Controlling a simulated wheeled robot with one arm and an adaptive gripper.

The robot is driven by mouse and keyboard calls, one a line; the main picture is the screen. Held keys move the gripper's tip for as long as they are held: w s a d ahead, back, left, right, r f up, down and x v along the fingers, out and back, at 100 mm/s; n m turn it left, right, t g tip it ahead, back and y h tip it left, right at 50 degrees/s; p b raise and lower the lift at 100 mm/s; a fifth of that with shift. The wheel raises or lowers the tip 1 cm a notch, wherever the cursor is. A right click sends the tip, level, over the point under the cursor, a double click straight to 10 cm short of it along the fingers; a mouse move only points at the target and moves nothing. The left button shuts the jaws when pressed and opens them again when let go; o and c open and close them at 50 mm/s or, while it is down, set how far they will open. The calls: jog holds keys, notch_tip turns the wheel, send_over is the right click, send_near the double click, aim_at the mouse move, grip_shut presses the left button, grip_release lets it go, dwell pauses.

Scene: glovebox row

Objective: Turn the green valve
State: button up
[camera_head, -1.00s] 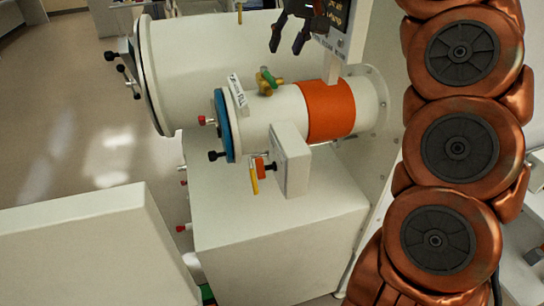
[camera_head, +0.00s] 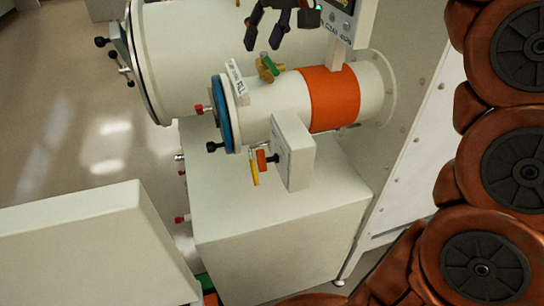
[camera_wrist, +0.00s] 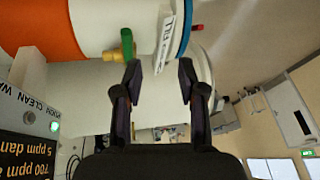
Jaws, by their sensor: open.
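The green valve (camera_head: 269,65) is a green handle on a brass body, on top of the small white cylinder (camera_head: 260,117) with an orange band. It also shows in the wrist view (camera_wrist: 127,44), up and left of the fingertips. My gripper (camera_head: 263,48) is at the top of the head view, just above the valve in the picture, with its fingers pointing down. In the wrist view my gripper (camera_wrist: 160,72) is open, with nothing between its fingers. The left finger appears close to the valve's brass part; I cannot tell whether they touch.
A larger white cylinder (camera_head: 190,45) stands behind the small one. A display panel (camera_head: 348,15) rises right of the valve. A white box (camera_head: 293,152) and a yellow handle (camera_head: 254,170) sit in front of the small cylinder. Open floor (camera_head: 60,120) lies at left.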

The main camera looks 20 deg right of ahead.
jog(key=s+a+f+g, duration=0.1)
jog(key=s+f, duration=0.6)
jog(key=s, duration=0.1)
jog(key=s+a+f+b, duration=0.1)
jog(key=s+a+f, duration=0.1)
jog(key=s+f, duration=0.5)
jog(key=shift+s+a+g, duration=0.3)
jog(key=shift+s+g, duration=0.1)
jog(key=shift+s, duration=0.4)
